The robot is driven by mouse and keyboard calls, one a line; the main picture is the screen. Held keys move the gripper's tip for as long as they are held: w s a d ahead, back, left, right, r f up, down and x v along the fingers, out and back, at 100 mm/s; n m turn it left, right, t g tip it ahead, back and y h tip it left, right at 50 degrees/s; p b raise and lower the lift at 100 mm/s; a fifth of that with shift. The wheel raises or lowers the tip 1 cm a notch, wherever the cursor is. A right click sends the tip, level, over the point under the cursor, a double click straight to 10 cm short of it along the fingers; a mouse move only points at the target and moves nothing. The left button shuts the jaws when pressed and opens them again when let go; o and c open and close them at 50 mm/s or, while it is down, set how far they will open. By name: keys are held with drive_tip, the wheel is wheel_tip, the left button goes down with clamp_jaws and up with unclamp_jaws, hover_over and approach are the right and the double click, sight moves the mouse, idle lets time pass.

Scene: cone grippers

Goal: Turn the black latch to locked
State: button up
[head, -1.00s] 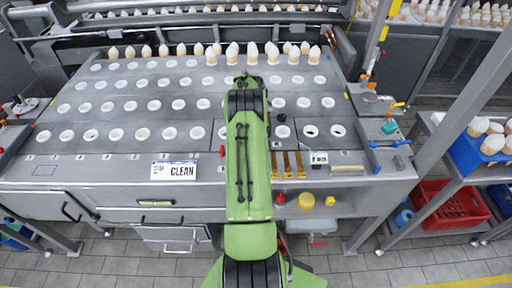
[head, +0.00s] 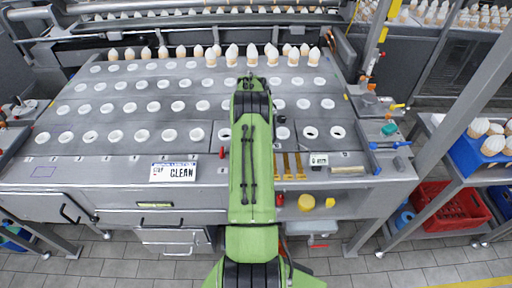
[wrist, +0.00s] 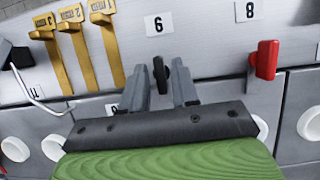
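The black latch (wrist: 161,75) shows in the wrist view on the grey panel, just below the "6" label. It stands upright in that view. My gripper (wrist: 160,78) is open, with one finger on each side of the latch. Gaps show between the latch and both fingers, so I cannot see contact. In the head view my green arm covers the latch and the gripper. The latch's locked or unlocked marking is not visible.
A red latch (wrist: 264,60) sits to the right by the "8" label in the wrist view. Yellow tags (wrist: 75,45) and a bent metal hook (wrist: 35,90) are on the left. The sloped table (head: 100,150) carries rows of white rings and cones.

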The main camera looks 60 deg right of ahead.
drive_tip(key=shift+o, duration=0.4)
drive_tip(key=p+v, duration=0.1)
drive_tip(key=v, duration=0.6)
drive_tip(key=shift+r, duration=0.25)
drive_tip(key=shift+d, duration=0.1)
